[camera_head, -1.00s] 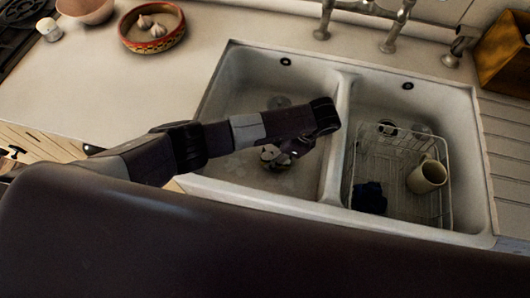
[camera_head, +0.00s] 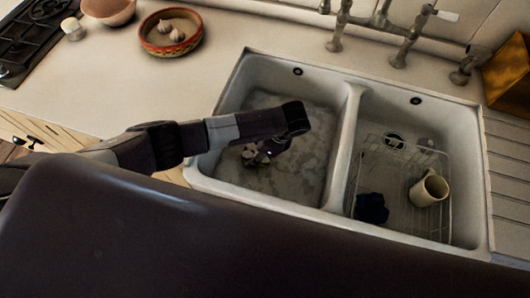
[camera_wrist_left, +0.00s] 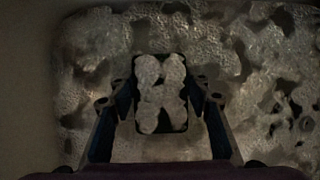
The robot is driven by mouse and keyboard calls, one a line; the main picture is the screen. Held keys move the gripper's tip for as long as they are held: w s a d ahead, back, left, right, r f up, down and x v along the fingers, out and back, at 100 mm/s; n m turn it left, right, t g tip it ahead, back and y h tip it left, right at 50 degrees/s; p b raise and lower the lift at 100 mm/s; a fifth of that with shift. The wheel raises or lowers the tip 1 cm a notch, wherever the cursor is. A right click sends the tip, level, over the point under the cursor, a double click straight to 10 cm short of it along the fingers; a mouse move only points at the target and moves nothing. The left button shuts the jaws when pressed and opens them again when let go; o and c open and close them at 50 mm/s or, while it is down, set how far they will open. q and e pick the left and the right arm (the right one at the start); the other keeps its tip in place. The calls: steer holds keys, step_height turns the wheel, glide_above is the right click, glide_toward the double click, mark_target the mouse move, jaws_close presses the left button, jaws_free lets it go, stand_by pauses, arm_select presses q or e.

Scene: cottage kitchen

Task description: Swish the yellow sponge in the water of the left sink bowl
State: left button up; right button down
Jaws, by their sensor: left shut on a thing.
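The left sink bowl (camera_head: 228,112) is white and holds water covered with patchy grey suds. My left gripper (camera_head: 257,155) reaches down into this bowl, near its front left part. In the left wrist view my left gripper (camera_wrist_left: 161,100) is shut on a block, the sponge (camera_wrist_left: 161,92), between its two fingers. The sponge looks dark there, with clumps of white foam on top, so its yellow colour does not show clearly. In the head view the sponge is mostly hidden by the gripper. My right gripper is not in view.
The right sink bowl (camera_head: 466,190) holds a wire rack (camera_head: 405,150) with a cream mug (camera_head: 429,188) and a dark blue cloth-like thing (camera_head: 371,208). Taps (camera_head: 405,45) stand behind. A patterned bowl (camera_head: 170,33) with garlic is on the counter. The divider (camera_head: 345,150) is beside my arm.

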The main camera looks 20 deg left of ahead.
arm_select(q)
steer(key=shift+s+d+f+b, duration=0.1)
steer(key=shift+d+b, duration=0.95)
steer(key=shift+d, duration=1.5)
steer(key=shift+d+f+b, duration=0.1)
steer(key=shift+d+b, duration=0.9)
steer(key=shift+d, duration=1.5)
steer(key=shift+a+r+p, duration=0.2)
steer(key=shift+r+p, duration=0.1)
steer(key=a+p, duration=0.3)
steer(key=a, duration=0.6)
steer(key=shift+a+f+p, duration=0.1)
steer(key=shift+a+p, duration=0.25)
steer(key=shift+p, duration=0.05)
steer(key=d+b, duration=0.2)
steer(key=d, duration=0.3)
steer(key=shift+d+f, duration=0.15)
steer(key=shift+d, duration=0.2)
step_height(320, 180, up, 21)
steer(key=p, duration=1.5)
steer(key=shift+a+r, duration=0.2)
steer(key=shift+a, duration=0.05)
